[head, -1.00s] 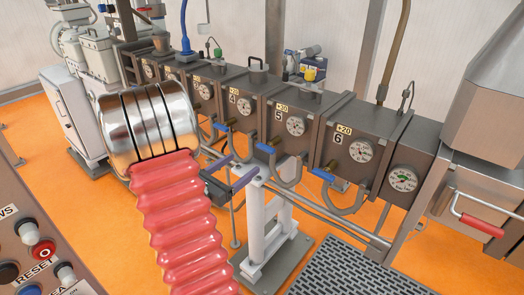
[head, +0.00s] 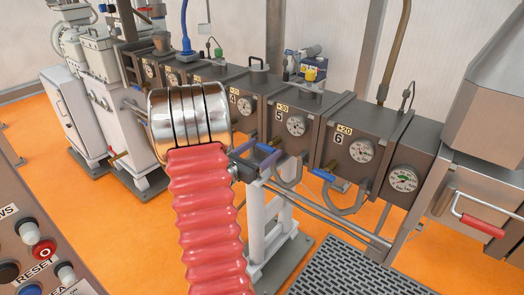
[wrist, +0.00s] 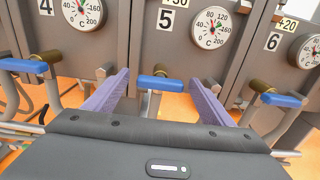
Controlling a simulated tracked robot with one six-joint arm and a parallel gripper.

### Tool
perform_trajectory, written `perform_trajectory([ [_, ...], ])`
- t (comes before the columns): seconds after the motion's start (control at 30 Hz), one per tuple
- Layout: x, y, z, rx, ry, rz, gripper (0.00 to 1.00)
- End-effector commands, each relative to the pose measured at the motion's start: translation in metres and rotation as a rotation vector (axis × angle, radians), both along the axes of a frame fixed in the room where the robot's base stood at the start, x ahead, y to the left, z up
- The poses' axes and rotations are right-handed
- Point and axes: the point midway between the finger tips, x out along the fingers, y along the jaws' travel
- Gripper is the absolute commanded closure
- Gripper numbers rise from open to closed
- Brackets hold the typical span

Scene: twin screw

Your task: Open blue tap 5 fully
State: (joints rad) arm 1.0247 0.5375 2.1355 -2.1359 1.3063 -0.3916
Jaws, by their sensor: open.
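Blue tap 5 (wrist: 160,83) shows in the wrist view below the panel marked 5, its blue handle lying crosswise under a brass fitting (wrist: 160,71). My gripper (wrist: 157,78) is open, with one purple finger to the left of the tap and one to the right. There is clear space on both sides of the handle, and no finger visibly touches it. In the head view my gripper (head: 254,155) is at tap 5 (head: 266,148), and the fingers partly cover the tap's surroundings.
Blue tap 4 (wrist: 24,65) stands left of my gripper and blue tap 6 (wrist: 281,100) right of it. Dials and dark boxes rise behind the taps. Curved pipes hang below, above a white stand (head: 262,225) and dark floor grating (head: 345,268).

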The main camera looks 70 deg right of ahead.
Motion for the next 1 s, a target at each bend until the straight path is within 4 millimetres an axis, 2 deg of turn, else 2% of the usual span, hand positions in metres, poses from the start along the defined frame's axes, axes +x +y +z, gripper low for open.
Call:
perform_trajectory([
  [0.2, -0.0006, 0.0001, 0.0, 0.0, 0.0, -0.001, 0.23],
  [0.8, -0.0009, 0.0002, 0.0, 0.0, 0.0, -0.002, 0.65],
  [1.0, -0.0008, 0.0001, 0.0, 0.003, 0.007, -0.002, 0.65],
])
